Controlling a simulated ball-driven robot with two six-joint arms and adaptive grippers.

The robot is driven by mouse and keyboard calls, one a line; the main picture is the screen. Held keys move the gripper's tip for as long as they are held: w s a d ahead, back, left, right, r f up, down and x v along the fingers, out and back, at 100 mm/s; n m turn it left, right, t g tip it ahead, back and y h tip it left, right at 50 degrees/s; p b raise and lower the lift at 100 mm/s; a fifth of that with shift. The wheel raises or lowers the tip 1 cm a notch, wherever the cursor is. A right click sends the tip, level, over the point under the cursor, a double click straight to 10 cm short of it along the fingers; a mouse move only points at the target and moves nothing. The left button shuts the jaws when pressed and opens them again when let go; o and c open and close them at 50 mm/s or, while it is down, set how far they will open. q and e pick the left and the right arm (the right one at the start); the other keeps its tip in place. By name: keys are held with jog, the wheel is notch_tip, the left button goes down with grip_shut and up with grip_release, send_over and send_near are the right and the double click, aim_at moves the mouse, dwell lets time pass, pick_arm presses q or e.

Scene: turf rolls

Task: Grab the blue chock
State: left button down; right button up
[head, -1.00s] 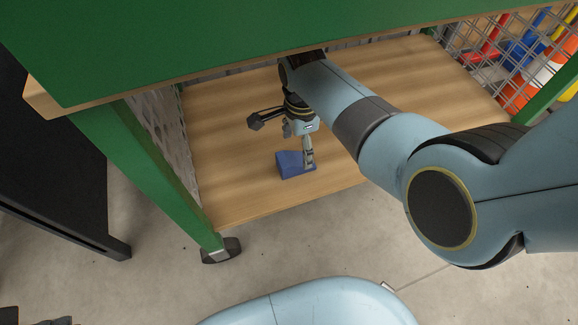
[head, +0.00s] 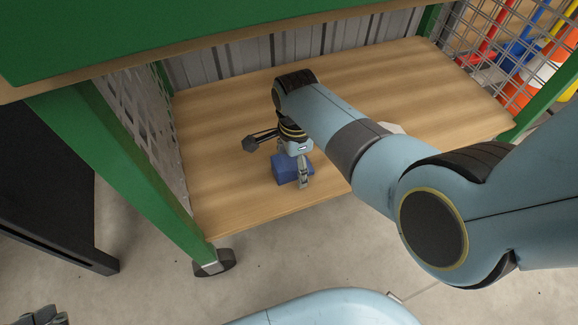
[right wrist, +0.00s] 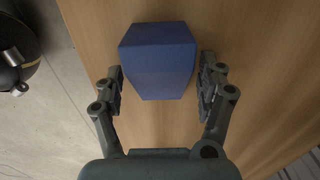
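The blue chock (head: 285,169) rests on the wooden lower shelf (head: 225,130), near its front edge. My right gripper (head: 294,172) reaches down over it and partly hides it. In the right wrist view, the chock (right wrist: 160,60) lies between the two fingers of my right gripper (right wrist: 160,88). A strip of wood shows between each finger and the chock's near part, so the gripper is open and not closed on it. Part of my left gripper (head: 40,316) shows at the bottom left corner, cut off by the frame; its opening cannot be judged.
The green upper deck (head: 180,35) overhangs the shelf. A green post (head: 125,155) with a caster (head: 213,263) and a mesh side panel bound it on the left. Orange and white items (head: 540,75) stand behind mesh at the right. The shelf is clear left of the chock.

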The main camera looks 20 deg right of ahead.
jog(key=c, duration=1.4)
jog(key=shift+o, duration=0.2)
